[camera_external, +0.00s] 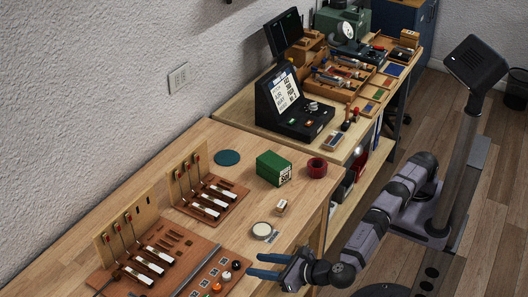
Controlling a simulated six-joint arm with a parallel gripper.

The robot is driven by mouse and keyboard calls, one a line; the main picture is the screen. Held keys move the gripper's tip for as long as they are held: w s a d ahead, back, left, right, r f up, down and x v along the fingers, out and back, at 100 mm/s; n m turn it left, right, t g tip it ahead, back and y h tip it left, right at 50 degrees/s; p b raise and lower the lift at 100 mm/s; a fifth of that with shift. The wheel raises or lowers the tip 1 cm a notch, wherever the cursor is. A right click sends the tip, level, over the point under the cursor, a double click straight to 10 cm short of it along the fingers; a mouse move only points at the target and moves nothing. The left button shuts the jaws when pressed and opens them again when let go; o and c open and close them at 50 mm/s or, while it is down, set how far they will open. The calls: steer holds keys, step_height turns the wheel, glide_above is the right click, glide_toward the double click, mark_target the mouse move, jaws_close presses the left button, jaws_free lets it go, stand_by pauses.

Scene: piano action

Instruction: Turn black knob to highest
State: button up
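Two dark things could be the black knob. The other is a round dial (311,107) on the black console (292,126) with a lit screen, farther back. Their settings are too small to read. My gripper (256,265) has blue fingers, spread apart with nothing visible between them. It is over the near bench's front edge, just right of the round pieces and apart from them.
Two wooden hammer assemblies (206,193) stand on the near bench. A green box (273,168), a dark red ring (317,167), a pale round disc (262,230) and a small wooden block (281,207) lie around them. The far bench is crowded with trays and tools.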

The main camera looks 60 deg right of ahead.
steer(key=w+a+r+n+g+y, duration=0.25)
steer(key=w+n+y, duration=0.25)
steer(key=w, duration=0.3)
steer(key=w+a+r+n+g+y, duration=0.1)
steer(key=w+a+r+n+y, duration=0.3)
steer(key=w, duration=0.5)
steer(key=s+d+f+n+g+y, duration=0.1)
steer(key=s+d+n+g+y, duration=0.15)
steer(key=d+n+g, duration=0.35)
steer(key=s+d+f+n+g+y, duration=0.2)
steer(key=s+d+n+g, duration=0.25)
steer(key=d, duration=0.45)
steer(key=g, duration=0.1)
glide_toward(238, 257)
steer(key=shift+a+r+m+h, duration=0.2)
steer(key=shift+a+m+h, duration=0.05)
steer(key=shift+a, duration=0.35)
steer(key=shift+w+f, duration=0.1)
steer(key=shift+f, duration=0.15)
steer(key=shift+p+x, duration=0.95)
steer(key=shift+x, duration=2.7)
